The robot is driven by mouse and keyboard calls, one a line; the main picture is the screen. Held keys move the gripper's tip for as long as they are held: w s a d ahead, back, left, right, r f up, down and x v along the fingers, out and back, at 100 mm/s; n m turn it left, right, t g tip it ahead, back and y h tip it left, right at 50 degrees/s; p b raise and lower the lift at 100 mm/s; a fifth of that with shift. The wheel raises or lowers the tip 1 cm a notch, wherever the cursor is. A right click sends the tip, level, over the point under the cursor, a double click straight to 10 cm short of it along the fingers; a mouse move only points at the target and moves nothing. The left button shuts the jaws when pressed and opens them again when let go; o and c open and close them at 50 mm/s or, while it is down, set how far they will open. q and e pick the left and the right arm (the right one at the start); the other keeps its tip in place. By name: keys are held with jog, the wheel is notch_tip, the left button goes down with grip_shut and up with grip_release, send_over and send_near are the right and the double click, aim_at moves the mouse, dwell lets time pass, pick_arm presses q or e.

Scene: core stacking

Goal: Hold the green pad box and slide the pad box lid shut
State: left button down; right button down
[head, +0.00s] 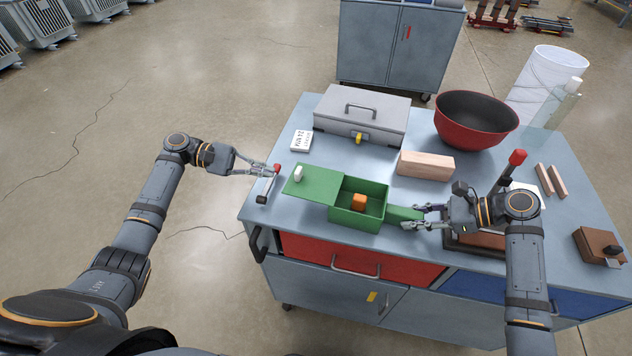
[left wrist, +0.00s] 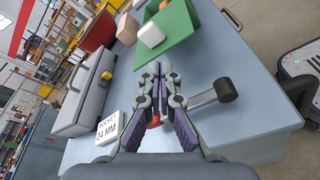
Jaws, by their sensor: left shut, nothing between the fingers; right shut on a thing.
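The green pad box (head: 341,216) stands near the front edge of the bench, open on top, with an orange block (head: 359,201) inside. Its flat green lid (head: 318,186) sticks out to the left, with a white knob (head: 298,172) on it. In the left wrist view the lid (left wrist: 176,28) and knob (left wrist: 151,35) lie beyond the fingertips. My left gripper (head: 272,172) is shut and empty, left of the lid and apart from the knob; it also shows in the left wrist view (left wrist: 163,68). My right gripper (head: 415,216) is shut on the box's green right-hand tab (head: 398,214).
A tool with a dark head (left wrist: 226,90) and red end lies under and beside my left gripper. A grey toolbox (head: 345,131), a white label card (head: 300,140), a wooden block (head: 425,164) and a red bowl (head: 455,135) stand behind the pad box.

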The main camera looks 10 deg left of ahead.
aim_at(295, 178)
pick_arm(q)
jog(key=shift+x, duration=1.7)
jog(key=shift+s+d, duration=0.2)
jog(key=shift+d, duration=2.8)
jog(key=shift+s+d, duration=0.2)
jog(key=shift+d, duration=2.75)
jog(key=shift+w+a, duration=0.2)
jog(key=shift+a, duration=2.35)
pick_arm(e)
jog(key=c, duration=1)
grip_release()
jog(key=shift+d, duration=0.1)
